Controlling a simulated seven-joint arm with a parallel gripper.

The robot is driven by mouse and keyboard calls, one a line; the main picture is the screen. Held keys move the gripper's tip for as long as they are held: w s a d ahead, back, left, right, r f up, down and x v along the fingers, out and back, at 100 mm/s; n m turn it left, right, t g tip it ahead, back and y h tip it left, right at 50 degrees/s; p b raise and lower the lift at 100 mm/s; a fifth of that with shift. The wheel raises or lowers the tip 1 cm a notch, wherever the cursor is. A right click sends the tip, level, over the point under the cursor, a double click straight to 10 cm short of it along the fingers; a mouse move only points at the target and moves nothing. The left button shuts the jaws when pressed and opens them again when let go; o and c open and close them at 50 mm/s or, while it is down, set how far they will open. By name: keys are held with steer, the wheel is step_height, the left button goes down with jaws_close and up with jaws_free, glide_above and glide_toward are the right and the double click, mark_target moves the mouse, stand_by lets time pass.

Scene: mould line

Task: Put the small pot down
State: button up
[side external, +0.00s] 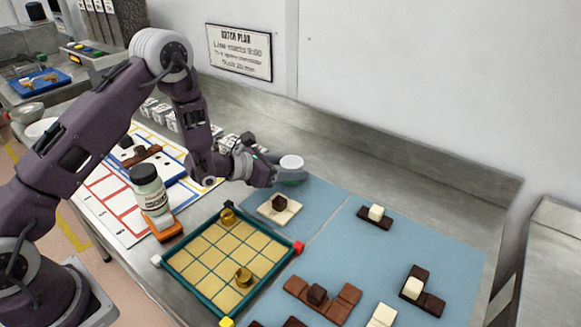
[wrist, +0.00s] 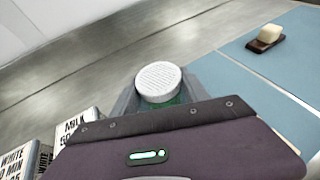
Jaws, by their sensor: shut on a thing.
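The small pot has a white ribbed lid (side external: 291,162) and a greenish body. In the wrist view the pot (wrist: 158,80) sits between the two grey fingers. My gripper (side external: 284,177) is shut on it, near the back left corner of the blue mat (side external: 440,250). In the wrist view my gripper (wrist: 158,98) shows a finger on each side of the pot, and my dark wrist housing hides its lower part. I cannot tell whether its base touches the surface.
A gold grid tray (side external: 215,255) with teal edges lies in front. Brown and white chocolate pieces (side external: 376,213) are spread over the mat. A labelled jar (side external: 148,190) stands on an orange base at left. Bare steel counter (side external: 400,180) runs behind along the wall.

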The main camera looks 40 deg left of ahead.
steer(key=shift+f, duration=0.1)
steer(key=o, duration=1.5)
steer(key=shift+c, duration=0.2)
